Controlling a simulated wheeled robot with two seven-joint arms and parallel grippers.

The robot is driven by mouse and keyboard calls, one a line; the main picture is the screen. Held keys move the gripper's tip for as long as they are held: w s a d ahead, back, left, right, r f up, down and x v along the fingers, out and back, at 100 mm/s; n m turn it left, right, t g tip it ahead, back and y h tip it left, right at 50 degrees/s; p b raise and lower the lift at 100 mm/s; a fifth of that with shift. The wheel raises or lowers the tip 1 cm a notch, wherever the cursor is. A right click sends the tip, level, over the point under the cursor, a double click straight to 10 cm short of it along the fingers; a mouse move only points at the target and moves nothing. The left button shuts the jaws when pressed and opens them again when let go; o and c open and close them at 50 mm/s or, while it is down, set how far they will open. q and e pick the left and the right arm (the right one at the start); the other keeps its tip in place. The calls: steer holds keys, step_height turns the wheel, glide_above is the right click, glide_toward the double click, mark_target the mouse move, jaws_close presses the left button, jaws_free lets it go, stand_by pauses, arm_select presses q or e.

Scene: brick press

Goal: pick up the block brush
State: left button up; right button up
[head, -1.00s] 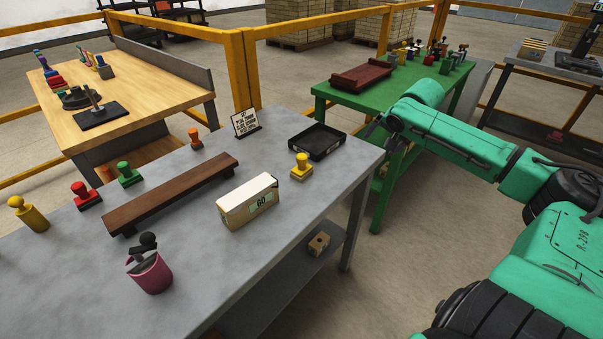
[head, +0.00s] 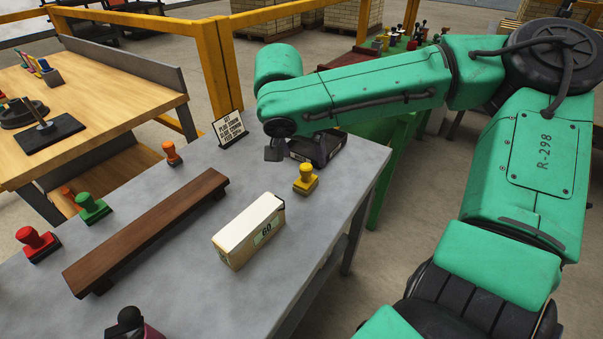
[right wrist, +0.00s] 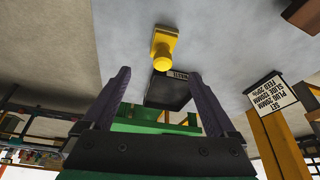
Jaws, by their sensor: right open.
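I cannot tell for sure which thing is the block brush. A pale block (head: 249,232) with tan sides and a label reading 60 lies on the grey table (head: 185,285), right of a long dark brown plank on feet (head: 150,230). My right gripper (head: 274,152) is small and dark in the head view, above the table's far end by a black tray (head: 328,150), well apart from the block. In the right wrist view its two fingers (right wrist: 158,76) are spread with nothing between them, and a yellow knobbed piece (right wrist: 163,47) shows beyond. My left gripper is not in view.
A yellow knobbed piece (head: 306,179) stands between block and tray. Red (head: 37,244), green (head: 93,208) and orange (head: 172,154) ones stand left of the plank. A sign (head: 228,128) stands near the tray. A dark-topped cup is cut off at the bottom edge.

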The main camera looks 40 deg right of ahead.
mark_target(309, 173)
steer(key=x, duration=0.4)
steer(key=shift+f, duration=0.3)
steer(key=x, duration=0.5)
steer(key=shift+w+d+f, duration=0.1)
steer(key=shift+d+f, duration=0.05)
steer(key=shift+d, duration=0.1)
steer(key=shift+w+d+f, duration=0.2)
steer(key=shift+f, duration=0.2)
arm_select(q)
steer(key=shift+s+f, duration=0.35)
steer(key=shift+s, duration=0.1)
arm_select(e)
steer(key=shift+r, duration=0.1)
jaws_close()
arm_select(q)
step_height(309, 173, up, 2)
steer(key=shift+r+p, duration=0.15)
steer(key=shift+p, duration=0.9)
arm_select(e)
step_height(309, 173, up, 20)
